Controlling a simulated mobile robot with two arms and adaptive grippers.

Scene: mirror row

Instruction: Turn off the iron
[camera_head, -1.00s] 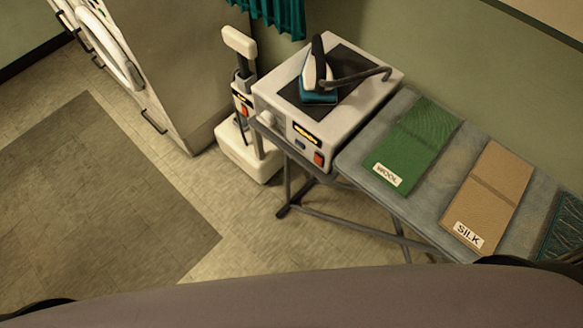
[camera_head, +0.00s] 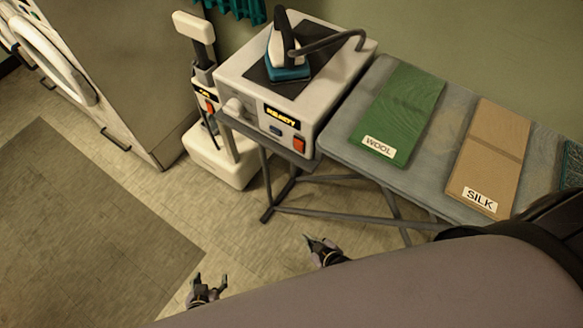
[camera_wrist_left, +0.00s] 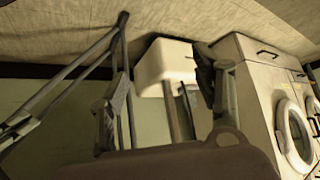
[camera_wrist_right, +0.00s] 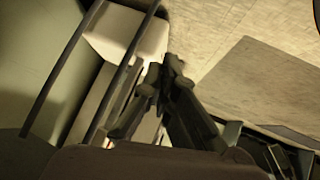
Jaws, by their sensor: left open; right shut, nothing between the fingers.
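The teal and white iron (camera_head: 288,60) stands on the dark pad on top of a white station (camera_head: 240,72), its grey hose or cord curving to the right. The station's front has a lit display reading READY (camera_head: 282,115), an orange-red switch (camera_head: 299,146), a small blue button (camera_head: 276,130) and a pale knob (camera_head: 233,107). My left gripper (camera_head: 208,288) is open and empty, low in front of the station. My right gripper (camera_head: 318,246) is shut and empty, below and apart from the station. In the right wrist view its fingertips (camera_wrist_right: 168,72) meet.
The ironing board (camera_head: 345,148) carries a green WOOL cloth (camera_head: 400,112) and a tan SILK cloth (camera_head: 490,155). Its legs cross below. A white upright appliance (camera_head: 217,160) with its own orange-red switch (camera_head: 210,107) stands left of the station.

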